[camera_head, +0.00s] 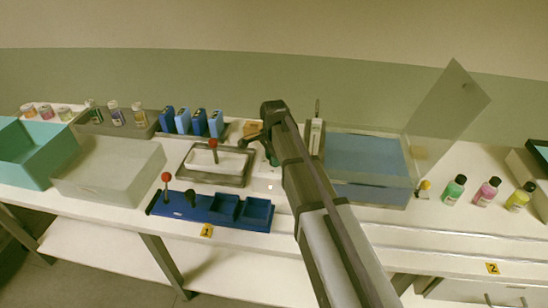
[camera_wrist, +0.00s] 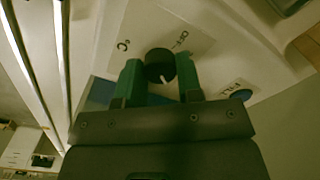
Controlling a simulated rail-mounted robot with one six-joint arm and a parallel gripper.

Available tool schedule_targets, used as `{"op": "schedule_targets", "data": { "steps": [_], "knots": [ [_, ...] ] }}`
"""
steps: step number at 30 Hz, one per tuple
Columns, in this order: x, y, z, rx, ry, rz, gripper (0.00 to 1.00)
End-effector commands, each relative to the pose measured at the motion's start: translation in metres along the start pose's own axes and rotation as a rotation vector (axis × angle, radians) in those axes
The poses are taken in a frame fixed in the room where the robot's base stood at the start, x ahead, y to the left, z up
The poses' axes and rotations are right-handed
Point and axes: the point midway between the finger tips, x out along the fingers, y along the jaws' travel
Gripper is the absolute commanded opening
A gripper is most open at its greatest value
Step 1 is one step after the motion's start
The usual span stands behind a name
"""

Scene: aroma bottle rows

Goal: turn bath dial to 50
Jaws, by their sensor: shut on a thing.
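In the wrist view, a round black dial (camera_wrist: 159,64) with a short white pointer mark sits on a pale panel (camera_wrist: 215,55). The two green fingers of my gripper (camera_wrist: 160,77) are shut on the dial, one on each side. The white mark points toward my gripper's palm; I cannot read its value. In the head view, the bath (camera_head: 368,190) has blue water and a raised clear lid (camera_head: 447,108). My arm hides the dial there, and little of my gripper (camera_head: 271,156) shows.
A blue round "FILL" button (camera_wrist: 236,91) is near the right finger. Left of my arm are a sink-like tray (camera_head: 240,182) with a red-knobbed lever and a blue rack (camera_head: 185,208). Small bottles (camera_head: 487,191) stand right of the bath. The counter's front strip is clear.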

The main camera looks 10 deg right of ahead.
Motion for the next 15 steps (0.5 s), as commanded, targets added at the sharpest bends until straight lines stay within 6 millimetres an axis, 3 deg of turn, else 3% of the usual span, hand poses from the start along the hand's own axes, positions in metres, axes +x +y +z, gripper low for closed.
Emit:
{"op": "schedule_targets", "data": {
  "steps": [15],
  "knots": [
    [0.0003,0.0006,0.0002,0.032,-0.001,0.001,0.1]
  ]
}}
